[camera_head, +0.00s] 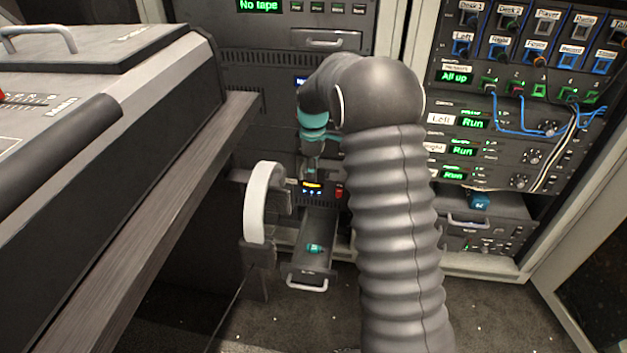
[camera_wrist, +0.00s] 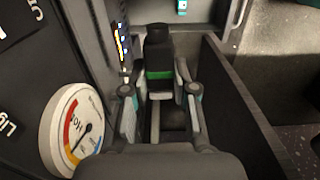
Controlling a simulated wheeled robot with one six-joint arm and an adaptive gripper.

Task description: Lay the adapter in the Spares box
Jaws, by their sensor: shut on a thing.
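My gripper (camera_head: 312,172) is in front of the rack, above the open drawer. In the wrist view its two fingers (camera_wrist: 160,104) are closed on a dark, blocky piece with a green band (camera_wrist: 158,74). This piece looks like the adapter, but no label on it can be read. The piece points away from the wrist. The open drawer (camera_head: 321,233) has a small teal item (camera_head: 315,248) lying in it. I cannot read a Spares label on any box.
A headphone-like white band (camera_head: 262,202) hangs beside the desk, left of the drawer. The wooden desk edge (camera_head: 150,180) runs along the left. A round dial (camera_wrist: 76,130) is close to my gripper in the wrist view. Patch cables (camera_head: 545,130) hang at the right rack.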

